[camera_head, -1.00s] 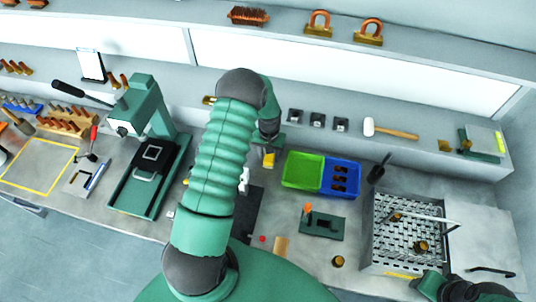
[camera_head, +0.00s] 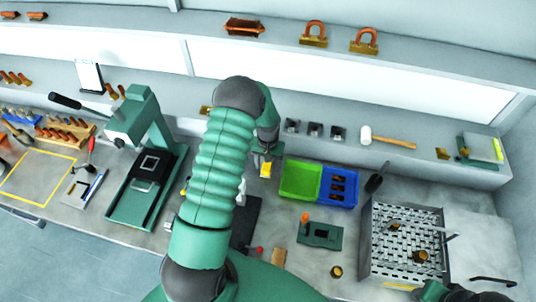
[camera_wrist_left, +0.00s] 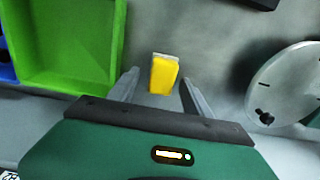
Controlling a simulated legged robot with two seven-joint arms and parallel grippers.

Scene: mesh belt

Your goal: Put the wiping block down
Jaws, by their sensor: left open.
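The wiping block (camera_head: 265,170) is a small yellow block with a pale top edge. It stands on the bench just left of the green bin. In the left wrist view the wiping block (camera_wrist_left: 163,76) lies between the two fingertips, with a gap on each side. My left gripper (camera_head: 264,157) is over the block, mostly hidden behind my own arm in the head view. In the left wrist view the left gripper (camera_wrist_left: 158,84) is open, its fingers either side of the block. Only part of my right arm shows at the bottom right; its jaws are not visible.
The green bin (camera_head: 287,181) and a blue bin (camera_head: 353,187) stand right of the block. A dark mat (camera_head: 247,222) lies nearer me. In the wrist view a round pale disc (camera_wrist_left: 290,85) is at right. A perforated metal tray (camera_head: 375,235) stands farther right.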

